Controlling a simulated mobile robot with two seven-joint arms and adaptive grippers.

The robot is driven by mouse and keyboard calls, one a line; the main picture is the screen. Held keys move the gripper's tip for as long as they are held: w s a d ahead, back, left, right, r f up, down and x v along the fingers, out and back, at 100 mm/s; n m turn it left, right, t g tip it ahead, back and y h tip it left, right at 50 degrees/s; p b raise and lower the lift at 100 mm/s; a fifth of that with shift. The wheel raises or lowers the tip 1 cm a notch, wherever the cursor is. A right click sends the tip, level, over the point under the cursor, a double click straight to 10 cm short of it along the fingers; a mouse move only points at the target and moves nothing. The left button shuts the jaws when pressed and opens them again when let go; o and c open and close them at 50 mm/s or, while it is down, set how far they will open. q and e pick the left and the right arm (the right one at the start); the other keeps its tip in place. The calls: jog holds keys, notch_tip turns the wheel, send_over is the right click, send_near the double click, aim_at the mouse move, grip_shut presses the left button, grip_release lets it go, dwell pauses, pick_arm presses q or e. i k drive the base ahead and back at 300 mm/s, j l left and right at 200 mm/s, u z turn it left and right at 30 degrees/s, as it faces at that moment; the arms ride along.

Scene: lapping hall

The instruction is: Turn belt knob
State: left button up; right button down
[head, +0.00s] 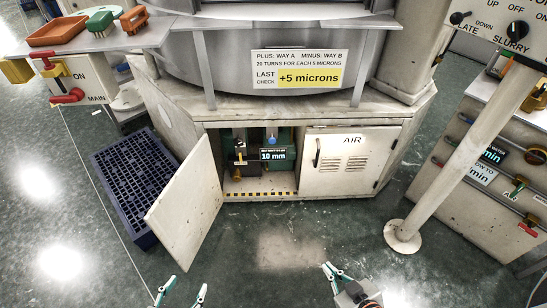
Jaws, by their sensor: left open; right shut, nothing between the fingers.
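The machine's low cabinet (380,148) has its left door (187,205) swung open. Inside the opening is a dark display (273,155) reading 10 mm; the small text above it is too small to read. A small blue part (271,138) sits just above the display, and a yellow part (239,158) is to its left. I cannot tell which of these is the belt knob. My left gripper (183,289) is open and empty at the bottom edge, below the open door. My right gripper (328,267) is shut and empty, below the cabinet. Both are apart from the cabinet.
The right door (349,162), marked AIR, is closed. A dark blue crate (122,180) stands left of the open door. A slanted pale post (450,170) and a panel with a SLURRY knob (517,30) are at right. The floor before the cabinet is clear.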

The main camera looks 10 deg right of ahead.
aim_at(238, 142)
jog(key=i+l, duration=0.95)
